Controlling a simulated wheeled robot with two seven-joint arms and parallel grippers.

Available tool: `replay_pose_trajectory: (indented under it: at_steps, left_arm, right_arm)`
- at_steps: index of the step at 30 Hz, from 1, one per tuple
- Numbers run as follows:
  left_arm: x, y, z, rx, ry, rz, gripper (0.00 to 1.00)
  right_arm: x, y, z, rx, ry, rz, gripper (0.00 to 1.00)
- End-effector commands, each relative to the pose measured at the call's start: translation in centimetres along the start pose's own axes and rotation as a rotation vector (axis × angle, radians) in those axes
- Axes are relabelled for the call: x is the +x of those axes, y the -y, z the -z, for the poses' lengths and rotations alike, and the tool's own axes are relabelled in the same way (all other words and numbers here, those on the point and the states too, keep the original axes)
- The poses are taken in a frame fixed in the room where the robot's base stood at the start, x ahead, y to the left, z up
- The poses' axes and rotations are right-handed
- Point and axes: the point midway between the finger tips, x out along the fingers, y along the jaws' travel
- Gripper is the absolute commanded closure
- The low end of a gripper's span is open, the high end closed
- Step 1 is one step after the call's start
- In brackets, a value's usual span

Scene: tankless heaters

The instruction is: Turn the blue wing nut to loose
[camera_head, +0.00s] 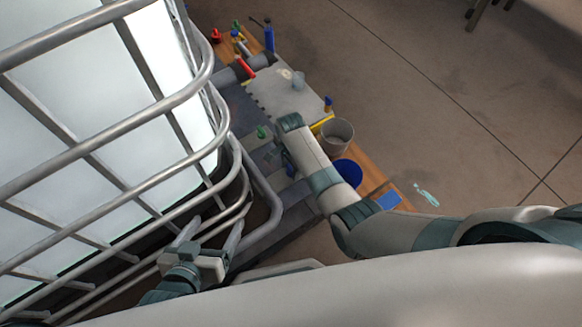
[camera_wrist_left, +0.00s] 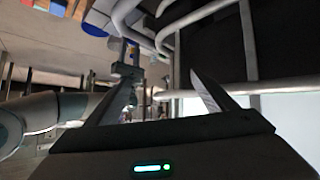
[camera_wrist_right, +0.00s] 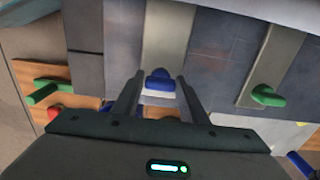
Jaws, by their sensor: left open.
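The blue wing nut (camera_wrist_right: 158,80) shows in the right wrist view, on a pale vertical strip set in a dark grey panel. My right gripper (camera_wrist_right: 159,84) is open, with one finger on each side of the nut and a small visible gap to it. In the head view my right arm reaches over the board, and I cannot make out its fingers clearly. My left gripper (camera_head: 211,238) is open and empty beside the metal cage, away from the board. Its spread fingers also show in the left wrist view (camera_wrist_left: 167,78).
A green handle (camera_wrist_right: 268,96) sits on a pale strip to the right, and another green handle (camera_wrist_right: 45,92) is on wood at left. A metal-barred tank cage (camera_head: 205,150) stands close on the left. A grey bucket (camera_head: 336,134) and a blue round container (camera_head: 348,172) stand near my right arm.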

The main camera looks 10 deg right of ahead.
Motion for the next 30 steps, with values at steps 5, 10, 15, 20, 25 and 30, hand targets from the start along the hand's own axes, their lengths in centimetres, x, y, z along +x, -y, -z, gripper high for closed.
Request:
replay_pose_trajectory:
  at_steps: [5,10,15,20,25,30]
  left_arm:
    - [0.0,0.0,0.0,0.000,0.000,0.000,0.23]
    - [0.0,0.1,-0.1,0.000,0.008,0.001,0.23]
    - [-0.3,0.3,-0.8,-0.007,0.051,0.005,0.23]
    - [-0.8,0.6,-2.5,-0.020,0.141,0.011,0.23]
    - [-1.4,1.4,-3.5,-0.020,0.217,0.030,0.23]
    - [-2.1,2.3,-4.2,-0.012,0.291,0.057,0.23]
  right_arm:
    - [0.0,0.0,0.0,0.000,0.000,0.000,0.87]
    - [0.0,0.0,0.0,-0.004,0.000,-0.001,0.86]
    - [-0.1,0.0,0.0,-0.026,0.000,-0.001,0.86]
    - [-0.2,-0.1,0.0,-0.067,0.000,-0.003,0.86]
    - [-0.2,-0.1,0.0,-0.137,0.000,-0.004,0.86]
    - [-0.3,-0.1,0.0,-0.238,0.000,-0.004,0.86]
